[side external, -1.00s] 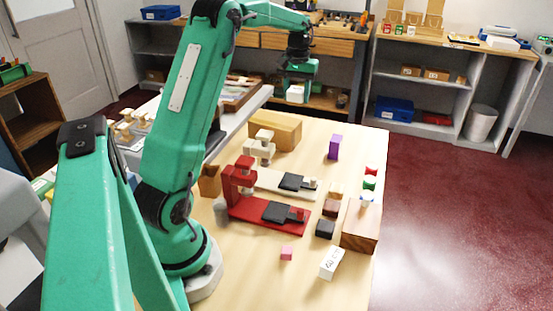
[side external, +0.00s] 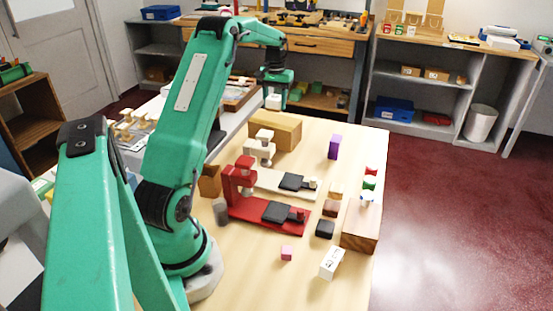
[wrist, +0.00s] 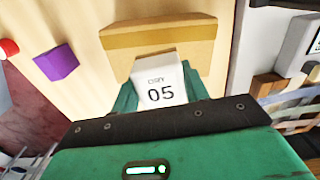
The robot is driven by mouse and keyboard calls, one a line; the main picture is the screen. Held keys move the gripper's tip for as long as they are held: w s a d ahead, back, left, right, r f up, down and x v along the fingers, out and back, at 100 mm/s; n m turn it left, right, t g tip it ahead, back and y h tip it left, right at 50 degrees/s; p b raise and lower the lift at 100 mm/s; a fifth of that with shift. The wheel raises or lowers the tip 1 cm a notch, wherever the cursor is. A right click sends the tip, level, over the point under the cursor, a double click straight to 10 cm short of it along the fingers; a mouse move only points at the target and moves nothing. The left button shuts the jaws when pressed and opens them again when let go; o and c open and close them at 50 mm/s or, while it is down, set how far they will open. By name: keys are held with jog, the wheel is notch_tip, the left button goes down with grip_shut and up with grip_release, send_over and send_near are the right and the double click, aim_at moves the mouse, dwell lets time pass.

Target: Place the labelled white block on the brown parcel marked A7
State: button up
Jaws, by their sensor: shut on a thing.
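A white block (wrist: 160,84) with "05" and a smaller line of print on its face is held in my gripper (side external: 273,98). My gripper is shut on it, with green fingers on either side. The block (side external: 273,102) also shows in the side external view, raised above the table. A long tan-brown parcel (side external: 283,131) lies on the table below the gripper. It also shows in the wrist view (wrist: 190,34), beyond the block, which hides part of it. I cannot read an A7 mark on it. The held block appears apart from the parcel.
A purple block (side external: 335,147) stands right of the parcel. Cream (side external: 264,147) and red (side external: 240,178) stands with dark pads are in front. Another white block with print (side external: 332,262) lies near the front, by a pink cube (side external: 287,253). A wood-grain block (side external: 361,228) sits at the right edge.

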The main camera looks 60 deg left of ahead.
aim_at(275, 111)
jog(key=shift+f, duration=2)
jog(key=shift+f, duration=0.1)
jog(key=o, duration=1)
notch_tip(275, 111, up, 12)
jog(key=shift+f, duration=0.2)
jog(key=shift+r, duration=0.35)
